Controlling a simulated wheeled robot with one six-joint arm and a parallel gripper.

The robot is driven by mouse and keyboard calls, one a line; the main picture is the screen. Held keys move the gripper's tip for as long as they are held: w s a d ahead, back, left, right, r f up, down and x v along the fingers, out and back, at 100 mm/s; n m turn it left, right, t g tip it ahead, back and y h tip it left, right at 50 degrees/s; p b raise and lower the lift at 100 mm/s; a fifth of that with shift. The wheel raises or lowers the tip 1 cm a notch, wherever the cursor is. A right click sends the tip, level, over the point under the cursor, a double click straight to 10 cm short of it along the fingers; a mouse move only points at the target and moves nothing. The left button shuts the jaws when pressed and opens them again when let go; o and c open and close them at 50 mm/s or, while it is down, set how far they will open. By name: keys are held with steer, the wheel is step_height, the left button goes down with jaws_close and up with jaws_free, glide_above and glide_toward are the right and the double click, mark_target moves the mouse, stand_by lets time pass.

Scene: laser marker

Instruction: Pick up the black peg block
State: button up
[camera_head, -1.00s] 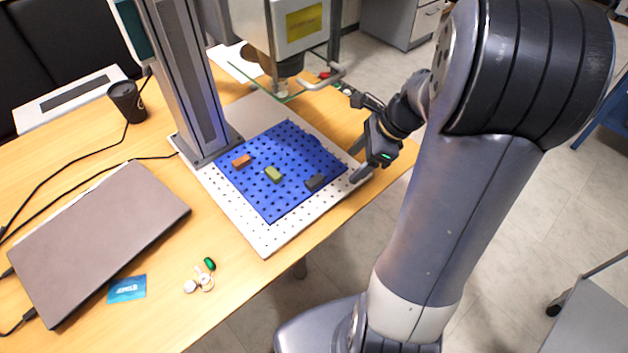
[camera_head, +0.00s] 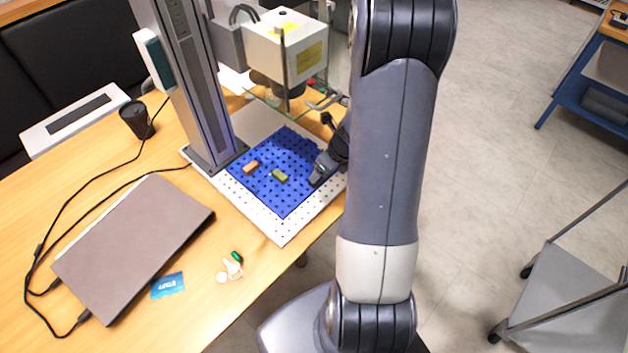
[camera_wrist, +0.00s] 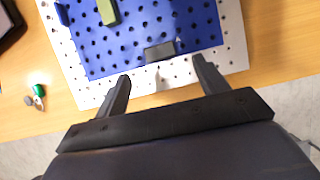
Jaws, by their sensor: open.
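The black peg block (camera_wrist: 159,52) lies on the near edge of the blue pegboard (camera_wrist: 190,22) in the wrist view. My gripper (camera_wrist: 160,75) is open, with its two fingers spread to either side of the block's line and the tips a little short of it. Nothing is between the fingers. In the head view my gripper (camera_head: 318,175) is over the right part of the blue pegboard (camera_head: 285,203) and hides the black block. The green block (camera_head: 280,176) and orange block (camera_head: 251,167) lie on the board to the left. The green block also shows in the wrist view (camera_wrist: 107,11).
The pegboard lies on a white perforated plate (camera_head: 282,233) on the wooden table. The laser marker's column (camera_head: 198,95) and head (camera_head: 287,48) stand behind it.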

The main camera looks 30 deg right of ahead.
mark_target(319, 180)
steer(key=b+x, duration=0.1)
steer(key=x, duration=0.6)
steer(key=shift+f, duration=0.1)
steer(key=c, duration=1.1)
steer(key=shift+o, duration=0.2)
steer(key=shift+r+p, duration=0.5)
steer(key=shift+r, duration=1.1)
steer(key=shift+s+d+r, duration=0.15)
steer(key=shift+r, duration=0.15)
steer(key=s+d+b, duration=0.2)
steer(key=s+d, duration=0.1)
steer(key=s, duration=0.5)
steer(key=s+d+b, duration=0.2)
steer(key=s, duration=0.6)
steer(key=shift+s+d, duration=0.35)
steer(key=shift+d, duration=0.05)
